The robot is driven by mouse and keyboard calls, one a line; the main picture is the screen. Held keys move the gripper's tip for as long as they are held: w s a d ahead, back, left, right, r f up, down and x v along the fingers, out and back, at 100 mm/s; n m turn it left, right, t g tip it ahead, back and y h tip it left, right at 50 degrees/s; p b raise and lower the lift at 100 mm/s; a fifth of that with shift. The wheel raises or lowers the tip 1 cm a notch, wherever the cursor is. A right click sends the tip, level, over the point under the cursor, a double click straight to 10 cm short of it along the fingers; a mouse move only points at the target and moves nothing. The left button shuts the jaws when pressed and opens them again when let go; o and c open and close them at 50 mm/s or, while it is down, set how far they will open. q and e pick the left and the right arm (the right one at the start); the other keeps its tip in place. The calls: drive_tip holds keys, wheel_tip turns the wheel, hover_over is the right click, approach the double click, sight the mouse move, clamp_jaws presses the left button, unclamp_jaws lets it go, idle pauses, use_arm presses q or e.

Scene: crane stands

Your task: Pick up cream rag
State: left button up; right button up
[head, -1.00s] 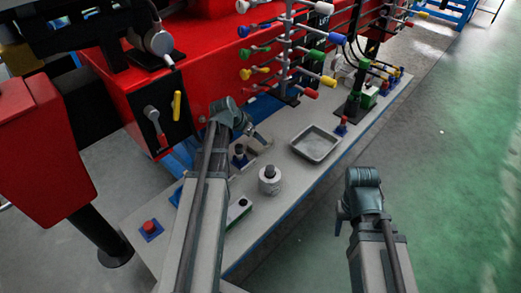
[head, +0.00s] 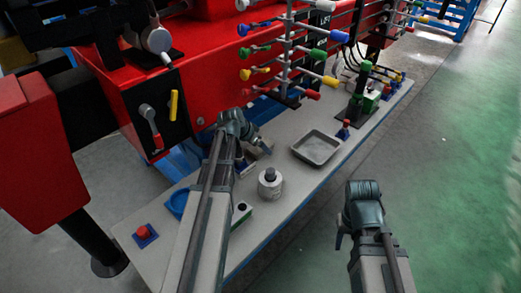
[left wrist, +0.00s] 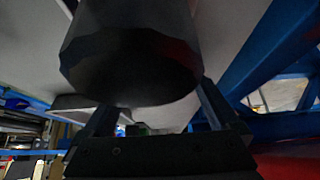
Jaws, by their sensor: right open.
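I cannot make out the cream rag for certain; a small pale patch (head: 247,171) lies on the bench beside my left gripper, partly hidden by my arm. My left gripper (head: 263,146) is low over the grey bench (head: 285,205), behind the grey cylinder with a dark knob (head: 270,184). In the left wrist view, my left fingers (left wrist: 155,115) stand apart around a large dark rounded object (left wrist: 135,65); I cannot tell whether they touch it. My right gripper (head: 341,230) is open and empty, off the bench's front edge over the floor.
A grey tray (head: 316,148) lies right of the cylinder. A red button on a blue base (head: 145,235) and a blue dish (head: 179,203) are at the left. Coloured levers (head: 290,60) overhang the bench's back. The green floor (head: 450,170) is clear at right.

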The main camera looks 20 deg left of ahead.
use_arm(q)
drive_tip(key=c, duration=1.1)
wheel_tip(320, 180, up, 10)
drive_tip(key=p, duration=1)
drive_tip(key=o, duration=0.8)
drive_tip(key=c, duration=0.6)
drive_tip(key=shift+c, duration=0.2)
